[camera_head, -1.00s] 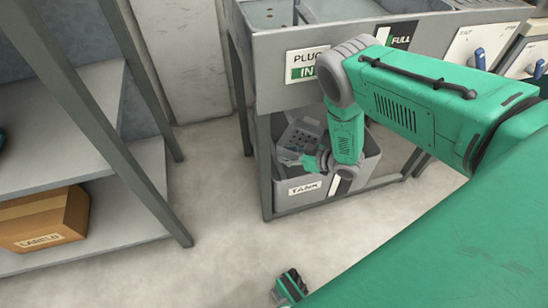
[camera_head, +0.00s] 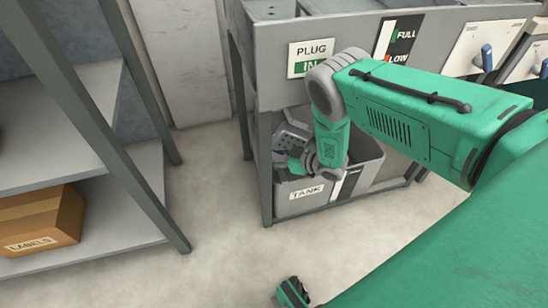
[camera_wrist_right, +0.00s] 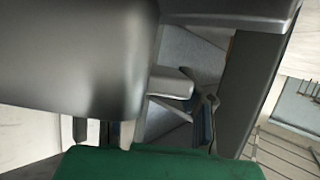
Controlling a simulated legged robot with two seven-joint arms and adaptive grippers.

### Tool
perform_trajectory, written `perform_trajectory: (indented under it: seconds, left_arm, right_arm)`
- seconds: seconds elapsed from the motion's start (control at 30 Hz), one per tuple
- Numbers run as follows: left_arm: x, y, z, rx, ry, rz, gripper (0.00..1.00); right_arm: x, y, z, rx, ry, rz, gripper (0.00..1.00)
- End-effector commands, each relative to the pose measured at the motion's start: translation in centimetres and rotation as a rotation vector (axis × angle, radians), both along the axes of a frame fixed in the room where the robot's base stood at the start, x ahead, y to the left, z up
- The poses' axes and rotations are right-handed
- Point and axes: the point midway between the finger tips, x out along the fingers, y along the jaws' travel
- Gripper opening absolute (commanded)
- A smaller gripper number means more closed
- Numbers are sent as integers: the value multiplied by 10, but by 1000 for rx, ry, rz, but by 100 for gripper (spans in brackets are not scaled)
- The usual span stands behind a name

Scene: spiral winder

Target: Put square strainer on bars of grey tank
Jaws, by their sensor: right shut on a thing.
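The grey tank (camera_head: 297,207), labelled TANK, is an open bin standing low under the grey bench. The square strainer (camera_head: 291,136) is a grey plate with holes, held tilted over the left part of the tank. My right gripper (camera_head: 296,163) is shut on the strainer at its lower edge, low over the tank's front left rim. My forearm covers part of the tank opening, and I cannot make out the bars. In the right wrist view, the right gripper's finger parts (camera_wrist_right: 200,105) show, but a large grey surface hides much of the grip.
The bench (camera_head: 270,60) stands above the tank, with PLUG IN and FULL/LOW signs on its front. A bench leg (camera_head: 265,165) rises close by the tank's left side. A shelf (camera_head: 130,195) with a LABELS box (camera_head: 45,220) is at the left. The floor between is clear.

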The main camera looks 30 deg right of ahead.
Motion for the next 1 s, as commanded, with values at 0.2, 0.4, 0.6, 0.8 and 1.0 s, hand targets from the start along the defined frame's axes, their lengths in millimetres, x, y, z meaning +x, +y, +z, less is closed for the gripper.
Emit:
perform_trajectory:
  seconds: [0.2,0.4,0.6,0.8,1.0]
  left_arm:
    - [0,0,-1,0,0,0,40]
    - [0,0,0,0,0,0,40]
    - [0,0,13,0,0,0,40]
    - [0,0,33,0,0,0,40]
    - [0,0,46,0,0,0,40]
  right_arm:
    - [0,0,-1,-1,1,0,50]
    - [0,0,0,0,0,0,50]
    - [-16,-11,11,-2,2,-3,50]
    - [-52,-32,29,-1,5,-4,50]
    - [-80,-48,42,0,2,-2,50]
